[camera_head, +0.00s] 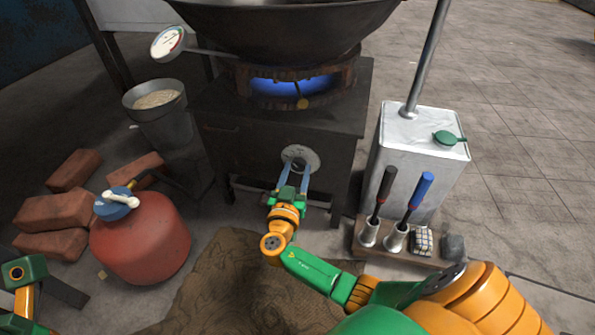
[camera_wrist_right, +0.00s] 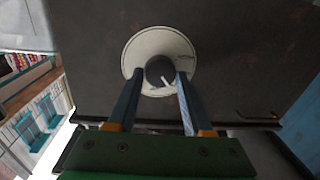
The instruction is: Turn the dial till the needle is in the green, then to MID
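The dial is a dark knob with a white pointer mark (camera_wrist_right: 160,71) on a round pale plate (camera_wrist_right: 140,48), on the front of the dark stove (camera_head: 262,140). In the wrist view the mark points down and slightly right. My right gripper (camera_head: 298,168) is at the dial, its two blue fingers apart on either side of the knob. A gap shows beside the left finger; the right finger is close to the knob, contact unclear. The round gauge (camera_head: 168,43) has a white face with coloured rim parts; its needle reading is too small to tell. My left gripper is out of view.
A wok (camera_head: 285,30) sits over a blue flame (camera_head: 290,86). A red gas cylinder (camera_head: 140,240), bricks (camera_head: 55,210) and a bucket (camera_head: 160,118) stand left. A metal can (camera_head: 415,165) and a tool rack (camera_head: 400,255) stand right of my right arm.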

